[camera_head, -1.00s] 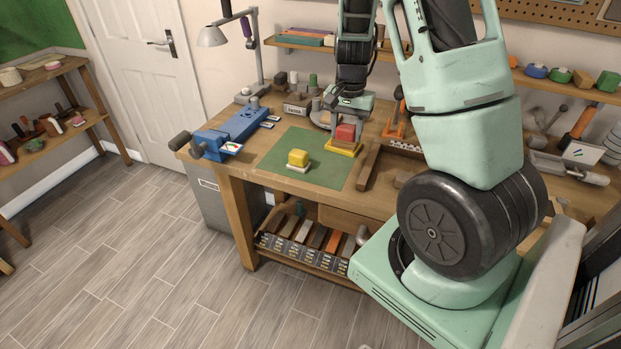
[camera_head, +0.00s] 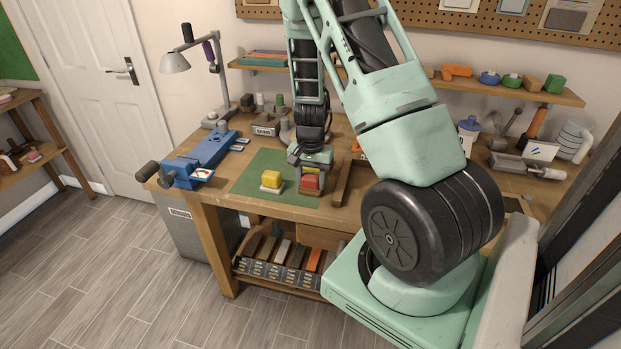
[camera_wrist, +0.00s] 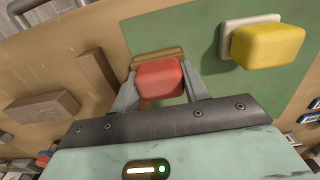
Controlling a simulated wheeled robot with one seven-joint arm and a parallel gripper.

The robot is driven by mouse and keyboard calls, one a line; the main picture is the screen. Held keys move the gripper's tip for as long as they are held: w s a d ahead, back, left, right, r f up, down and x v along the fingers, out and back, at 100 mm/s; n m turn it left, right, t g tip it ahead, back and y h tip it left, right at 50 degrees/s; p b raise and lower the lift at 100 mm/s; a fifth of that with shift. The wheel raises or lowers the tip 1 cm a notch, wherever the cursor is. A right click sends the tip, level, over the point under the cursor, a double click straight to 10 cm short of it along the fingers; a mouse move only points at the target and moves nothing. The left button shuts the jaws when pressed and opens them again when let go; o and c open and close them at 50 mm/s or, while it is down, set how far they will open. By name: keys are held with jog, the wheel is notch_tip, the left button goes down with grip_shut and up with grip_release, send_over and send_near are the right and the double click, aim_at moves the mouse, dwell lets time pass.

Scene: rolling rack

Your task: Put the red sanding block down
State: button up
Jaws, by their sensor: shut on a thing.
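The red sanding block (camera_head: 310,182) is between the fingers of my gripper (camera_head: 309,174), which is shut on it. In the wrist view the block (camera_wrist: 160,79) shows between both fingers, with a tan strip along its far side. It is over or on the right part of the green mat (camera_head: 252,172) on the workbench; I cannot tell whether its underside touches. A yellow block (camera_head: 271,180) on a pale base sits on the mat just left of it, apart from it. The yellow block also shows at upper right in the wrist view (camera_wrist: 267,46).
A dark wooden bar (camera_head: 342,182) lies right of the mat. A blue vise (camera_head: 205,155) stands at the bench's left end. A lamp (camera_head: 176,62) and small items stand at the back. Bare mat lies behind the yellow block.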

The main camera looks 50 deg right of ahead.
aim_at(311, 176)
jog(key=shift+f, duration=0.15)
jog(key=o, duration=1)
jog(key=shift+o, duration=0.2)
notch_tip(311, 176, up, 12)
jog(key=b, duration=0.1)
jog(key=a+r+n, duration=0.2)
jog(key=a+n, duration=0.1)
jog(key=a, duration=0.6)
jog(key=s+a+r+n+y, duration=0.1)
jog(key=a+n, duration=0.3)
jog(key=a, duration=0.5)
jog(key=a+r+n, duration=0.2)
jog(key=a+n, duration=0.1)
jog(key=a, duration=0.6)
jog(key=s+a+r+n, duration=0.2)
jog(key=s+a+n, duration=0.9)
jog(key=s, duration=0.5)
jog(key=a, duration=0.2)
jog(key=shift+a, duration=0.35)
